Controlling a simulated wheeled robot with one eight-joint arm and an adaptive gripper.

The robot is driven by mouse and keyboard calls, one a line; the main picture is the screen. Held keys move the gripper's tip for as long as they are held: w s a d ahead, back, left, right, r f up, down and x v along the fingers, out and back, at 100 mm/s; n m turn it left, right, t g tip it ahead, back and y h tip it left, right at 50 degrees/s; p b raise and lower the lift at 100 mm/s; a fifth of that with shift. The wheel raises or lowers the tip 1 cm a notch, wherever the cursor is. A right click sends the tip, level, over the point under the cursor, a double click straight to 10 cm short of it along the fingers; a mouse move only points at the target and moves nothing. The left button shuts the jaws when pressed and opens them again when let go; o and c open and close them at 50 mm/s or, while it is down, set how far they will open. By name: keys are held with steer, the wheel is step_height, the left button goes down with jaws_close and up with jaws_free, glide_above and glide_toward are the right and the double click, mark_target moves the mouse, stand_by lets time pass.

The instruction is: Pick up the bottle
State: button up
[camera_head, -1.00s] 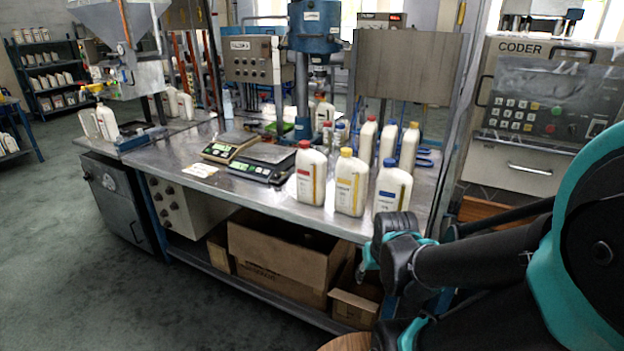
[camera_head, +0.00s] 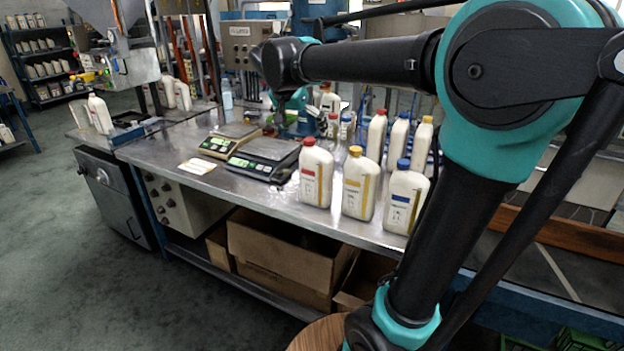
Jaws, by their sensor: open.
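Several white bottles stand upright on the steel table (camera_head: 262,205). In the front row are a red-capped bottle (camera_head: 316,178), a yellow-capped bottle (camera_head: 359,188) and a blue-capped bottle (camera_head: 404,203). Behind them stand another red-capped bottle (camera_head: 376,138), another blue-capped one (camera_head: 397,137) and another yellow-capped one (camera_head: 422,145). Which bottle is meant cannot be told. My arm reaches in from the right, above the bottles, and its wrist is over the back of the table, left of the back row. The fingers of my gripper cannot be made out; the wrist hides that part.
Two scales, one yellowish (camera_head: 229,140) and one dark (camera_head: 262,160), sit left of the front bottles. Cardboard boxes (camera_head: 280,255) are under the table. A filling machine (camera_head: 125,70) stands at the left.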

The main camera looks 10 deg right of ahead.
mark_target(316, 157)
steer(key=x, duration=1.6)
steer(key=shift+f, duration=0.2)
steer(key=c, duration=1.5)
steer(key=shift+c, duration=0.2)
